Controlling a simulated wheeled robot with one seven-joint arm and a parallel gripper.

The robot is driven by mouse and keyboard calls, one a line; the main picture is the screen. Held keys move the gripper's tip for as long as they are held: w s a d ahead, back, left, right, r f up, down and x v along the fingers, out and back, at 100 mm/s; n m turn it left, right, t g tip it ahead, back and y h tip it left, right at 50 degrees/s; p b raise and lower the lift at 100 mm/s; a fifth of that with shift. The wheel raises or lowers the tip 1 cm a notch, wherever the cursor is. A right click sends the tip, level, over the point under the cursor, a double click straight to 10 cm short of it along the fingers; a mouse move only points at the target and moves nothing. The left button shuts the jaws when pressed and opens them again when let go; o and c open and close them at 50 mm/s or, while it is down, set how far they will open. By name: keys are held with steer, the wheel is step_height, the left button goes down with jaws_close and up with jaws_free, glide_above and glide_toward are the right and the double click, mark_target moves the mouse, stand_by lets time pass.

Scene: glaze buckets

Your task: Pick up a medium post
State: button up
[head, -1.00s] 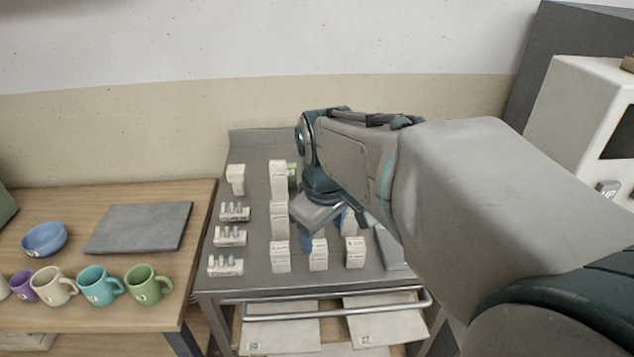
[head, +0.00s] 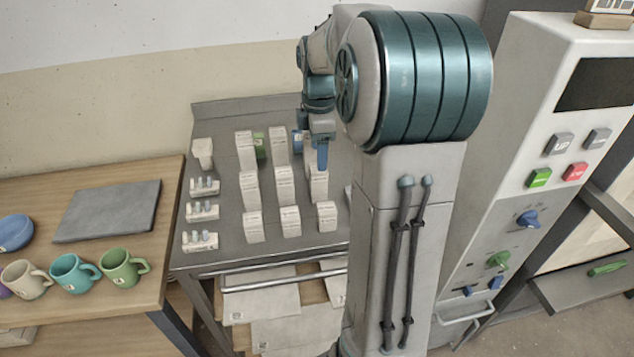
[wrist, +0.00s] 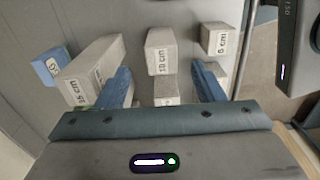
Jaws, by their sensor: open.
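In the wrist view a pale post labelled 10 cm (wrist: 160,52) lies between and just beyond the fingertips of my gripper (wrist: 161,72). A second pale post (wrist: 166,90) shows lower between the blue fingers, partly hidden by my gripper. A longer post labelled 15 cm (wrist: 98,68) is to the left, and a short 5 cm post (wrist: 218,38) is at the upper right. In the head view my gripper (head: 321,152) points down over the right column of posts, at a pale post (head: 318,188). The jaws are open, and I see nothing held.
Rows of pale posts (head: 253,228) stand on a grey cart (head: 225,240). A green piece (head: 260,146) and a blue piece (head: 297,142) are behind them. Small racks (head: 201,240) line the left side. A control cabinet (head: 530,130) stands right. Mugs (head: 122,270) are on a wooden table.

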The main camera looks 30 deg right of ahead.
mark_target(318, 174)
step_height(318, 174, down, 8)
steer(key=shift+s+a+r+p, duration=0.1)
steer(key=shift+r+p, duration=0.05)
steer(key=shift+p, duration=0.15)
steer(key=shift+c, duration=0.3)
steer(key=c, duration=1.2)
steer(key=shift+r, duration=0.15)
